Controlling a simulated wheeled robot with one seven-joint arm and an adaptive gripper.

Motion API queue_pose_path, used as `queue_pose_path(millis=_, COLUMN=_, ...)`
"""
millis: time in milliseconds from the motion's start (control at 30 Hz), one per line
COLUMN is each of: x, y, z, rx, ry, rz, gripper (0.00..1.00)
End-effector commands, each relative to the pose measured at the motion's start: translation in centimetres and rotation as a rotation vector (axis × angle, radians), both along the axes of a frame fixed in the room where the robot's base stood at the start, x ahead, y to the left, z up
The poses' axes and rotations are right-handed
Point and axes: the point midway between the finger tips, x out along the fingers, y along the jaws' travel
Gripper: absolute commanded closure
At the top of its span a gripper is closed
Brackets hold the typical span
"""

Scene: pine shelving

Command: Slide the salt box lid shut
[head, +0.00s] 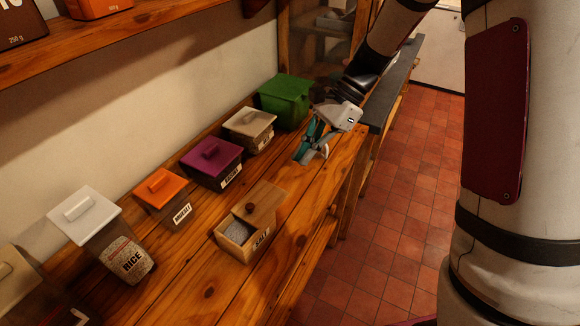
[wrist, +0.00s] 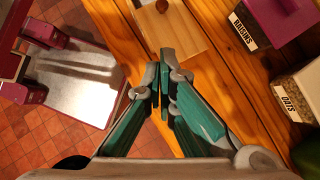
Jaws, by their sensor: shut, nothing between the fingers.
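The salt box (head: 236,236) is a small wooden box on the pine shelf, with a label reading SALT on its front. Its wooden lid (head: 264,199) with a round dark knob (head: 249,207) is slid partly back, so white salt shows in the open part. In the wrist view, the lid (wrist: 172,30) and its knob (wrist: 162,6) are at the top, beyond the fingertips. My gripper (head: 308,157) is above the shelf, behind and to the right of the box, apart from it. In the wrist view, my gripper (wrist: 160,92) has its teal fingers together and empty.
A row of canisters stands along the wall: rice (head: 105,245), an orange-lidded one (head: 160,195), a purple-lidded raisins box (head: 212,163), oats (head: 249,130) and a green box (head: 287,103). An upper shelf (head: 150,17) overhangs at left. The board between salt box and gripper is clear.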

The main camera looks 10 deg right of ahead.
Motion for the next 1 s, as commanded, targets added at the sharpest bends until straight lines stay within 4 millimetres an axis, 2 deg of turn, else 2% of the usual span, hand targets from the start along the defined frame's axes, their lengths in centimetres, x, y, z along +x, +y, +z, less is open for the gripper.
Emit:
queue_pose_path(millis=500, x=-2.3, y=5.4, z=-7.5, rx=-0.002, ry=0.004, rz=0.004, gripper=1.00)
queue_pose_path(millis=700, x=-3.2, y=7.9, z=-7.9, rx=-0.001, ry=0.000, rz=0.006, gripper=1.00)
queue_pose_path(millis=1000, x=-3.4, y=8.9, z=-8.2, rx=-0.001, ry=-0.002, rz=0.004, gripper=1.00)
